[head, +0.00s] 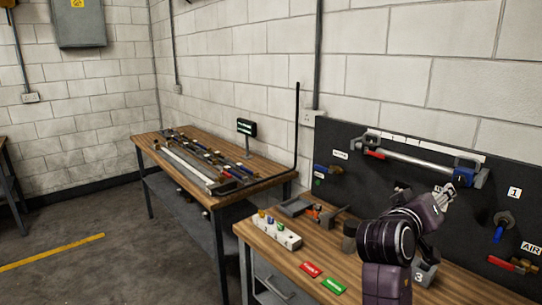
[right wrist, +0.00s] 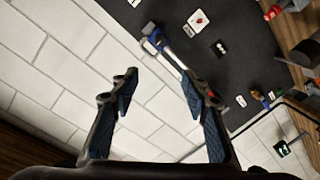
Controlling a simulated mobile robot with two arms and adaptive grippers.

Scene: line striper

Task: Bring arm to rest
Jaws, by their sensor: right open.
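My right arm is dark purple and rises over the near workbench (head: 270,232) at the lower right of the head view. Its gripper (head: 443,198) is in front of the dark wall panel (head: 340,140), below the long clamp bar (head: 415,162). In the right wrist view the two fingers of the right gripper (right wrist: 160,88) stand wide apart with nothing between them. The wall and panel show beyond them at a tilt. My left gripper is in neither view.
A white block with coloured knobs (head: 278,233), a red tag (head: 310,269) and a green tag (head: 334,286) lie on the near bench. A grey block marked 3 (head: 426,273) is beside my arm. A second bench (head: 150,142) holds long bars.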

